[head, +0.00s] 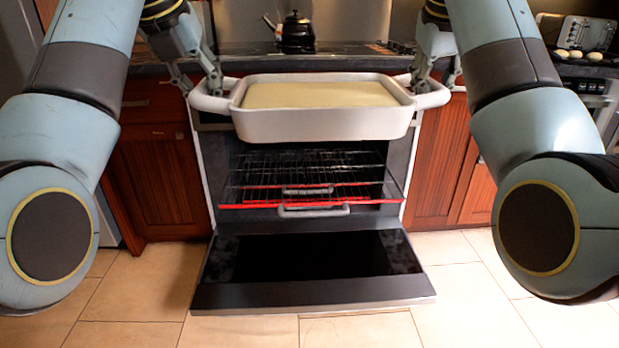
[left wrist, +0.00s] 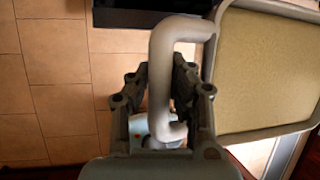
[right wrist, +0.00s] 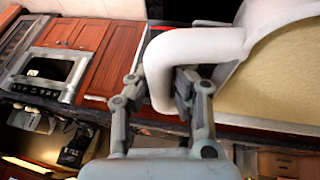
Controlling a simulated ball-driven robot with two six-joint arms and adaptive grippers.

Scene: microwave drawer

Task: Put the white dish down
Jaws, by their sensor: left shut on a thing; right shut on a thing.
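The white dish (head: 322,125) is a deep rectangular pan with a pale yellow filling, held level in the air in front of the oven. My left gripper (head: 200,86) is shut on its left handle; the left wrist view shows the fingers around the white loop handle (left wrist: 163,70). My right gripper (head: 432,84) is shut on its right handle, and the right wrist view shows that handle (right wrist: 185,52) between the fingers. The dish hides the upper part of the oven opening. The dish touches nothing below it that I can see.
The oven (head: 300,165) stands open, with a rack (head: 262,165) inside and its door (head: 310,293) folded down low in front. A stovetop with a black kettle (head: 295,30) is behind. A toaster (head: 586,34) is on the right counter. Wooden cabinets (head: 158,185) flank the oven.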

